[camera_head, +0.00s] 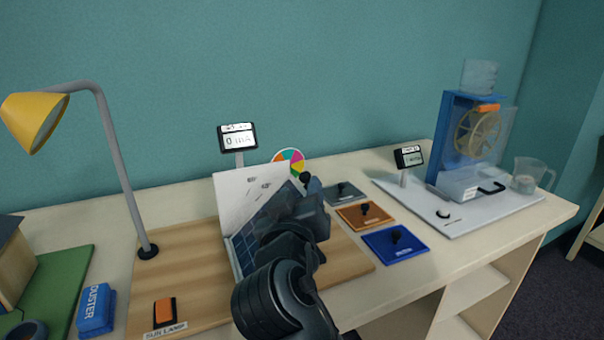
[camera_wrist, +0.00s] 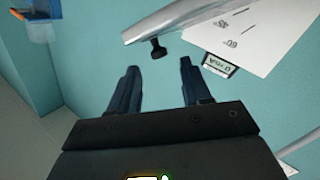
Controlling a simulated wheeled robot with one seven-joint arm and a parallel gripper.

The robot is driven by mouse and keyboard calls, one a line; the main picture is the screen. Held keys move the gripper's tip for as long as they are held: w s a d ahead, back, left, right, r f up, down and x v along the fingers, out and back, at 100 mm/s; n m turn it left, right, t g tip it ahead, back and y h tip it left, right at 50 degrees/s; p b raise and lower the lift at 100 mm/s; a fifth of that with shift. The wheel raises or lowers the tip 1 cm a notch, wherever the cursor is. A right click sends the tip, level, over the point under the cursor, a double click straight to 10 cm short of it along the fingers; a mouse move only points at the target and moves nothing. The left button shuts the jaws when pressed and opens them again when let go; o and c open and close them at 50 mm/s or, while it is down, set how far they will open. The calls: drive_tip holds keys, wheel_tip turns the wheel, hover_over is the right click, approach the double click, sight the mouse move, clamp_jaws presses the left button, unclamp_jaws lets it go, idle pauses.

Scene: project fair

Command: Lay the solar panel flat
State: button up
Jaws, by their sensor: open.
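The solar panel (camera_head: 247,243) is a dark blue gridded plate with a pale edge. It stands tilted up on a wooden board, partly hidden by my arm. A white angle card (camera_head: 240,193) rises behind it. In the wrist view, the panel's grey edge (camera_wrist: 185,17) carries a black knob (camera_wrist: 158,48), and the card (camera_wrist: 262,32) shows 45 and 60 degree marks. My gripper (camera_head: 309,187) is at the panel's right side. In the wrist view my gripper (camera_wrist: 160,78) is open and empty, with the knob ahead of the gap between its fingers, apart from them.
A yellow lamp (camera_head: 35,118) stands left on the wooden board (camera_head: 185,262), with an orange switch (camera_head: 164,312). A meter (camera_head: 238,137) reads 0 behind the card. Several coloured tiles with knobs, including a blue one (camera_head: 385,246), lie right of my arm. A water-wheel rig (camera_head: 461,140) stands far right.

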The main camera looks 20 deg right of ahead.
sight(304, 180)
drive_tip(key=p+x, duration=0.1)
drive_tip(key=x, duration=0.6)
drive_tip(key=shift+s, duration=0.1)
clamp_jaws()
idle(0.3)
